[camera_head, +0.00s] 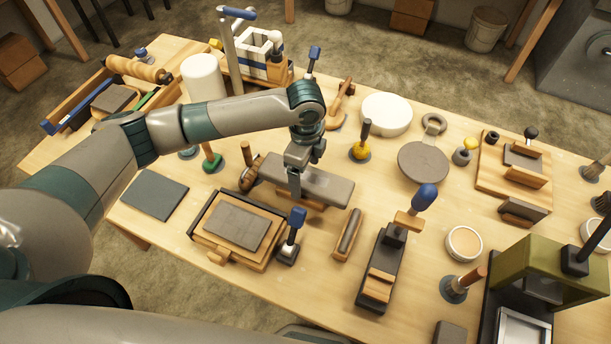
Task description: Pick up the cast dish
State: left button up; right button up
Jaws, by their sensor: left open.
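My left arm reaches in from the left, and its gripper (295,188) points down over the near side of a long grey slab-like piece with rounded corners (325,186). This piece rests on a wooden support. The fingers overlap it in the picture; I cannot tell whether they touch it. The gripper is open, and I see nothing held in it. I cannot tell for sure which thing is the cast dish. The grey piece under the gripper is one candidate; a flat grey disc (422,163) and a thick white round piece (386,114) lie to the right. My right gripper is out of view.
The wooden table (390,200) is crowded. A framed grey slab (232,226) and a blue-handled stamp (292,238) stand in front of the gripper. A white cylinder (203,78) stands behind my forearm. A green press (550,270) is at the right front.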

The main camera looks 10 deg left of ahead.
pick_arm(q)
jog(key=shift+f, duration=0.85)
jog(key=shift+c, duration=0.4)
jog(key=shift+r, duration=0.1)
jog(key=c, duration=1.5)
